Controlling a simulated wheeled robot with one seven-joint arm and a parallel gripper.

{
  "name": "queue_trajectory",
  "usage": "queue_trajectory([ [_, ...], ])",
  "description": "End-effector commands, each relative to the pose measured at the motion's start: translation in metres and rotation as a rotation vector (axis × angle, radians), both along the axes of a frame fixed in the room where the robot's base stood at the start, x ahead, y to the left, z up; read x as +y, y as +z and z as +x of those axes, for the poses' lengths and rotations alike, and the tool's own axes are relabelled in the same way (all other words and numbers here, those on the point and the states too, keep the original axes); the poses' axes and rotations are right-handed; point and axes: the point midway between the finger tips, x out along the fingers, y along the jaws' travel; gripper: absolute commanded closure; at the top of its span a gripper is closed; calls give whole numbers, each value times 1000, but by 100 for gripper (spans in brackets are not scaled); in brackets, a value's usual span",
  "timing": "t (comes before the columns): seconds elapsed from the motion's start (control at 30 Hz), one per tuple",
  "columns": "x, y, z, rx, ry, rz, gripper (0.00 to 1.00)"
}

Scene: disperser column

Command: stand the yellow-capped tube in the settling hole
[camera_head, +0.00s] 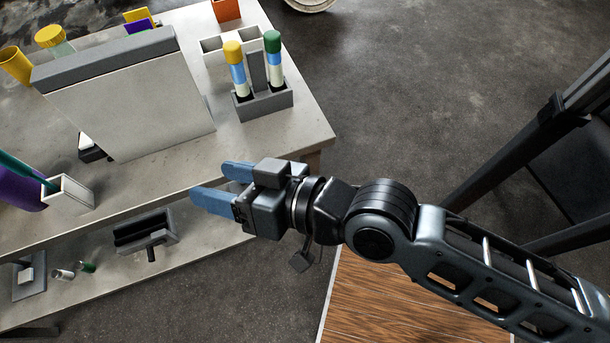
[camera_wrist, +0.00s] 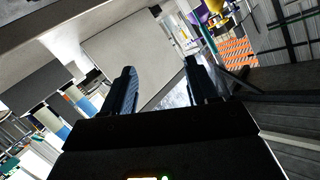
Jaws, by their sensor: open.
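The yellow-capped tube (camera_head: 237,70) stands upright in a small grey rack (camera_head: 264,103) near the bench's right end, in the head view. A green-capped tube (camera_head: 274,62) stands beside it, with a grey upright plate between them. My gripper (camera_head: 212,180) is open and empty at the bench's front edge, nearer the camera than the rack and apart from it. Its blue fingers point left. In the wrist view, the open fingers (camera_wrist: 160,78) show nothing held between them. I cannot tell which opening is the settling hole.
A large grey-topped panel (camera_head: 130,100) stands left of the rack. A white divided box (camera_head: 214,68) is behind the rack. A white cup (camera_head: 70,196) stands at the bench's left front. A lower shelf holds a dark grey box (camera_head: 144,235). Open floor lies to the right.

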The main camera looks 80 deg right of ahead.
Motion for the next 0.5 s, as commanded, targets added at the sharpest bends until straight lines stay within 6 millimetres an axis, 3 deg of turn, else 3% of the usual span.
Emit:
queue_trajectory([
  [0.03, 1, -7, -26, 26, 8, -41, 41],
  [0.2, -11, -10, -97, 53, 53, -215, 41],
  [0.33, -21, -1, -134, 47, 118, -333, 41],
  [0.5, -28, 9, -158, 29, 180, -418, 41],
])
